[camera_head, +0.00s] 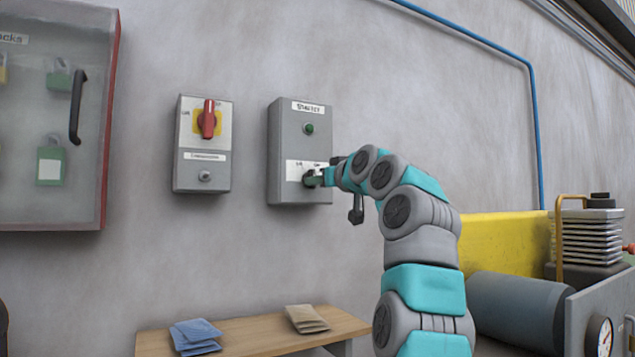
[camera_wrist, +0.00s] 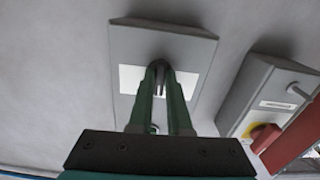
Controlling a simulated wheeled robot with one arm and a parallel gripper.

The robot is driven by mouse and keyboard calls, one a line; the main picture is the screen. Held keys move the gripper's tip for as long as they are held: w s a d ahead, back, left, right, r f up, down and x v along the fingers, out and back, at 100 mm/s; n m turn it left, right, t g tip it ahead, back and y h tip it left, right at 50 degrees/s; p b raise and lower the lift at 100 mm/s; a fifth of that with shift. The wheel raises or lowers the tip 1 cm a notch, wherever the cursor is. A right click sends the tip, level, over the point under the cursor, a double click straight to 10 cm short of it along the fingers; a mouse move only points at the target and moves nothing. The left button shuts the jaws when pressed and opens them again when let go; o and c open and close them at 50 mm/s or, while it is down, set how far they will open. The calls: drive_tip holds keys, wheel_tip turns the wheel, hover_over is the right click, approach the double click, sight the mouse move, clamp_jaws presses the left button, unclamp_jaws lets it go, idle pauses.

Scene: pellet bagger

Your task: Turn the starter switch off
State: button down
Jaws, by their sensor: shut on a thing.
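The starter box (camera_head: 287,140) is a grey wall box with a "STARTER" label at its top. It carries a green lamp or button (camera_head: 309,128) and a white plate (camera_head: 293,170) with position markings near the bottom. The dark starter switch (camera_head: 307,178) sits on that plate, mostly hidden by my fingers. My gripper (camera_head: 316,178) reaches it from the right and is shut on the switch. In the wrist view the green fingers (camera_wrist: 161,82) close together over the white plate (camera_wrist: 130,80). The switch's pointing direction is hard to make out.
A grey isolator box (camera_head: 203,165) with a red handle (camera_head: 208,119) on yellow is to the left. A glass-fronted padlock cabinet (camera_head: 50,110) hangs farther left. Below, a wooden table (camera_head: 250,333) holds blue packets (camera_head: 195,335) and tan packets (camera_head: 306,318). Machinery (camera_head: 515,310) stands lower right.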

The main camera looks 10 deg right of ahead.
drive_tip(key=shift+n, duration=0.5)
drive_tip(key=shift+d+r+n+p, duration=0.1)
drive_tip(key=shift+n+p, duration=0.55)
drive_tip(key=shift+n, duration=1.45)
drive_tip(key=c, duration=0.9)
unclamp_jaws()
drive_tip(key=shift+o, duration=0.2)
